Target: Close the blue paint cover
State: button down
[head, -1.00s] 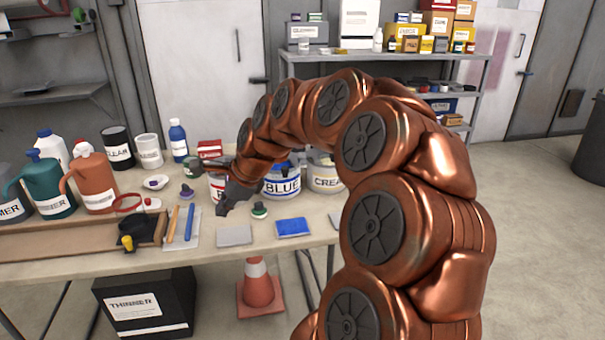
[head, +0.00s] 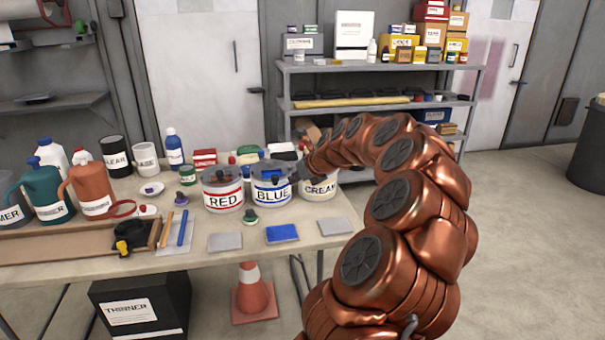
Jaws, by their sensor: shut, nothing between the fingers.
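The blue paint can (head: 270,192), labelled BLUE, stands on the table between the red can and the cream can.
The red can (head: 223,198) stands close on the left, the cream can (head: 320,190) close on the right, partly behind my arm. A small green-topped pot (head: 249,218), a blue pad (head: 282,233) and grey pads lie in front. Several bottles and jugs stand left.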

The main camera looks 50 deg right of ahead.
aim_at(277, 181)
jog(key=shift+w+d+f+p, duration=0.2)
jog(key=shift+w+f, duration=0.3)
jog(key=shift+w, duration=0.65)
jog(key=shift+w+d+f+p, duration=0.1)
jog(key=shift+w+d+f, duration=0.25)
jog(key=shift+w, duration=0.75)
jog(key=shift+w+d+f+p, duration=0.15)
jog(key=shift+w+f, duration=0.45)
jog(key=shift+w, duration=0.55)
